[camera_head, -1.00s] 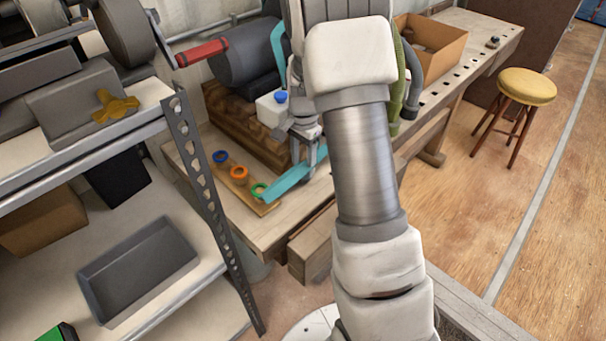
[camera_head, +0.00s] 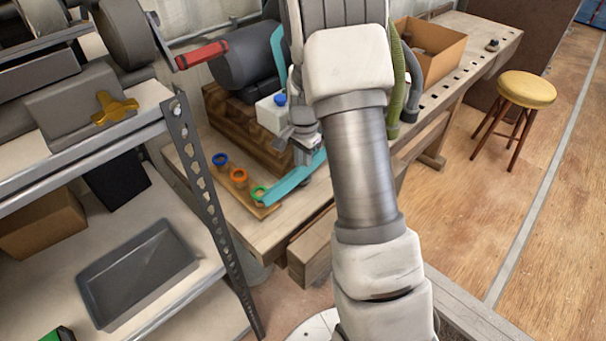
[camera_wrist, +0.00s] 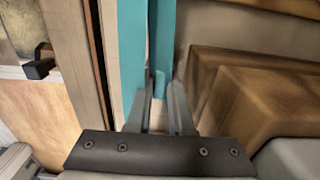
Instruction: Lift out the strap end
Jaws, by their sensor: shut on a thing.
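A teal strap shows in the head view as a flat band (camera_head: 290,181) slanting from the bench's left end, by a green ring, up towards my gripper. Another teal length (camera_head: 278,48) hangs beside the dark grey drum. My gripper (camera_head: 304,154) is above the bench, largely hidden by my arm. In the wrist view my gripper (camera_wrist: 159,98) is shut on the teal strap (camera_wrist: 159,82), whose narrow end shows between the fingertips. A wider teal length (camera_wrist: 131,50) runs up the picture just left of the fingers.
Brown wooden blocks (camera_wrist: 265,90) stand close right of the fingers in the wrist view. A white bottle with a blue cap (camera_head: 272,114) stands behind the gripper. Blue, orange and green rings (camera_head: 239,175) lie on a board. A metal shelf (camera_head: 205,180) stands at left.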

